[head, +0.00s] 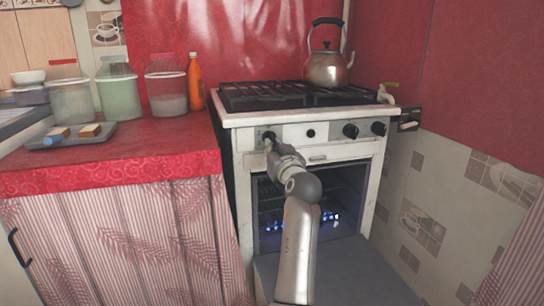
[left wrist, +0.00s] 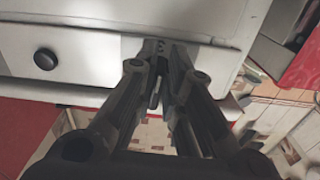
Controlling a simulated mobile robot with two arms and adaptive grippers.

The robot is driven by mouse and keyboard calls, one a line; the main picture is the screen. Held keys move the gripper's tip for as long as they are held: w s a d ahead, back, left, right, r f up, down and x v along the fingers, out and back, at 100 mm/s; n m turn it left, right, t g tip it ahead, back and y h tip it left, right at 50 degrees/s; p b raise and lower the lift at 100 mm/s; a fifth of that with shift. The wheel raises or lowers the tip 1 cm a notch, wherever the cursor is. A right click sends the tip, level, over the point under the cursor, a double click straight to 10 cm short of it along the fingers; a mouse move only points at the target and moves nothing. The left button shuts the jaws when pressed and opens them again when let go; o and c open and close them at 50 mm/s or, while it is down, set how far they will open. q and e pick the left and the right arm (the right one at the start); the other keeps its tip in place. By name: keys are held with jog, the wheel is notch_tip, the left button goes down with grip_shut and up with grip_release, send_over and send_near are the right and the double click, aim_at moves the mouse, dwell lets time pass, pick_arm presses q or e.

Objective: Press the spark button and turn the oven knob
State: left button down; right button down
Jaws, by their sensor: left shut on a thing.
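The stove's white front panel (head: 333,134) carries a small round black button (head: 310,133) and two black knobs (head: 350,130) to its right. The button also shows at the left in the left wrist view (left wrist: 45,59). My left gripper (head: 270,139) is at the left end of the panel, its fingers shut on what looks like the oven knob, which the fingers mostly hide. In the left wrist view the fingertips (left wrist: 160,50) meet close against the panel. Blue flames (head: 275,226) burn inside the oven (head: 337,190). My right gripper is out of view.
A kettle (head: 327,66) stands on the hob. The red counter (head: 140,150) at left holds several jars (head: 118,95), an orange bottle (head: 195,82) and a tray (head: 105,129). The oven door (head: 350,275) is lowered under my arm. A tiled wall (head: 435,200) is at right.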

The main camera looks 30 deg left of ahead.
pick_arm(q)
jog(key=shift+w+f+n, duration=0.1)
jog(key=shift+f+n, duration=0.2)
jog(key=shift+n, duration=0.1)
jog(key=c, duration=1.5)
grip_release()
jog(key=shift+d+r, duration=0.1)
jog(key=shift+r, duration=0.1)
notch_tip(320, 180, up, 10)
